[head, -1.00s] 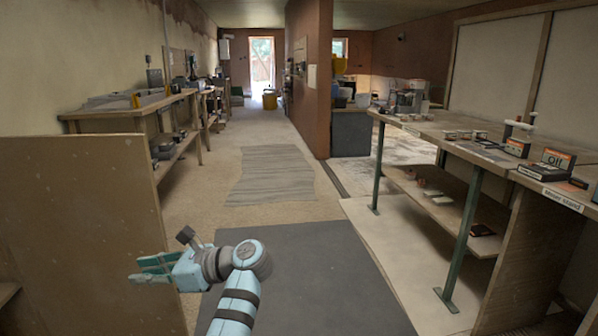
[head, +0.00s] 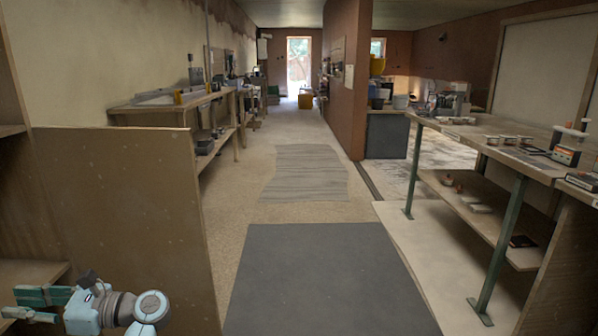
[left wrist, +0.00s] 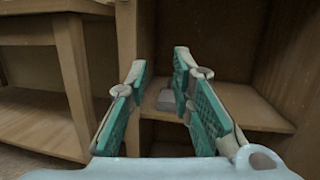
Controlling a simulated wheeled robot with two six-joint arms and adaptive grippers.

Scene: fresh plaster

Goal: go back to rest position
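My left gripper (head: 36,302) is low at the left of the head view, in front of a wooden panel (head: 130,205). It points left. In the left wrist view its two teal-padded fingers (left wrist: 160,88) stand apart with nothing between them. My right gripper is not in the head view.
A dark mat (head: 325,280) lies on open floor in the middle, with a grey striped rug (head: 305,172) beyond it. A long workbench (head: 500,140) with green legs runs along the right. Another bench (head: 165,112) stands at the left wall.

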